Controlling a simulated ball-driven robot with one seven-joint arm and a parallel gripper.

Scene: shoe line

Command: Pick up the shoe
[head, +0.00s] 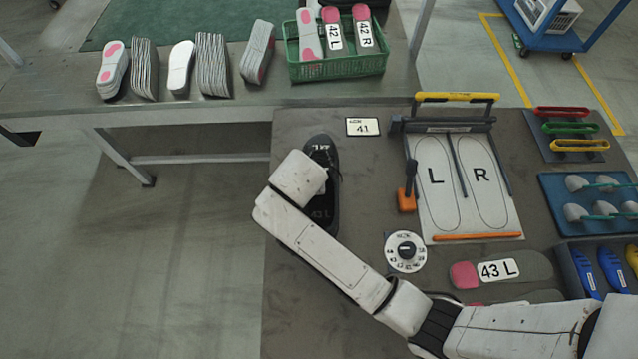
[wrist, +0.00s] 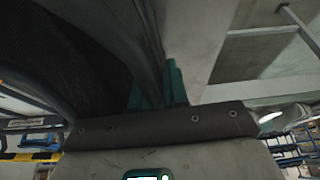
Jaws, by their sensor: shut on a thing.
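A dark shoe (head: 323,215) marked 43 L lies lengthwise at the left side of the grey work table, partly covered by my white arm. In the wrist view the dark shoe (wrist: 60,60) fills the upper left, close to the camera. My gripper (wrist: 160,88) shows there as teal finger parts against the shoe's side, shut on it. In the head view the fingers are hidden behind the arm's end. I cannot tell whether the shoe touches the table.
A size 41 card (head: 362,127), an L/R board (head: 465,185), a dial (head: 405,252) and a 43 L insole (head: 500,270) lie to the right on the table. A green crate (head: 338,68) stands on the back bench. Floor is open at the left.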

